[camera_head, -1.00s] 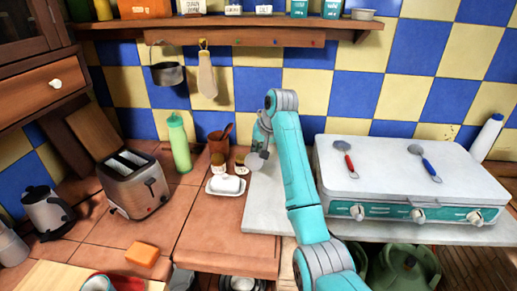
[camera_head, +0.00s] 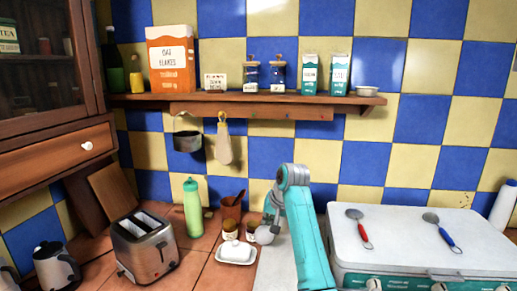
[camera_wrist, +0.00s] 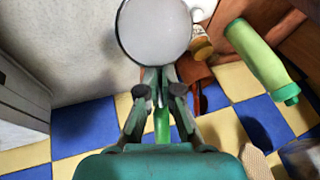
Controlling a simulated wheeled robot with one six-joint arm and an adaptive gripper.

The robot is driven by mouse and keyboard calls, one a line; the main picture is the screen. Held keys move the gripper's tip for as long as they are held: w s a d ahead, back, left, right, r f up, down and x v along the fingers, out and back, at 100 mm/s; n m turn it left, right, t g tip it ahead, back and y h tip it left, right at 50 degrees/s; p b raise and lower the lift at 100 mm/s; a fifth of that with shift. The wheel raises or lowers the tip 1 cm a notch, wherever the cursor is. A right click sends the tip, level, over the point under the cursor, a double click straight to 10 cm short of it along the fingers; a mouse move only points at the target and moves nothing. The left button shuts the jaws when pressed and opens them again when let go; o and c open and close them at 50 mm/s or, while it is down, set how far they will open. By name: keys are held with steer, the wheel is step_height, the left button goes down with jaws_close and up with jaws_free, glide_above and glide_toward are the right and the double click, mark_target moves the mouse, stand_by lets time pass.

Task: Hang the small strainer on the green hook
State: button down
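My gripper (camera_wrist: 158,90) is shut on the green handle (camera_wrist: 162,128) of the small strainer. The strainer's round pale bowl (camera_wrist: 155,30) sticks out beyond the fingertips in the wrist view. In the head view the bowl (camera_head: 264,236) shows as a small grey disc beside my arm, low in front of the wall and right of the butter dish. The wooden hook rail (camera_head: 255,112) runs under the shelf, above and behind my gripper. Its hooks on the right are bare and tiny; I cannot surely pick out the green one.
A pot (camera_head: 187,142) and an oven mitt (camera_head: 223,148) hang on the rail's left part. A green bottle (camera_head: 193,208), brown cup (camera_head: 231,208) and butter dish (camera_head: 236,254) stand left of my arm. Red- and blue-handled strainers lie on the white stove lid (camera_head: 395,255).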

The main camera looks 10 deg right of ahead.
steer(key=w+a+r+n+t+h, duration=0.1)
steer(key=w+a+r+t+h, duration=0.2)
steer(key=r, duration=0.7)
steer(key=w+a+r+t+h, duration=0.1)
steer(key=w+a+r+t, duration=0.1)
steer(key=w+r+t, duration=0.5)
steer(key=w+d+g, duration=0.2)
steer(key=w+d, duration=0.1)
steer(key=w, duration=0.4)
steer(key=shift+w+r, duration=0.15)
steer(key=shift+r, duration=0.2)
stand_by(0.4)
stand_by(0.6)
steer(key=c, duration=1.2)
jaws_free()
steer(key=shift+c, duration=0.2)
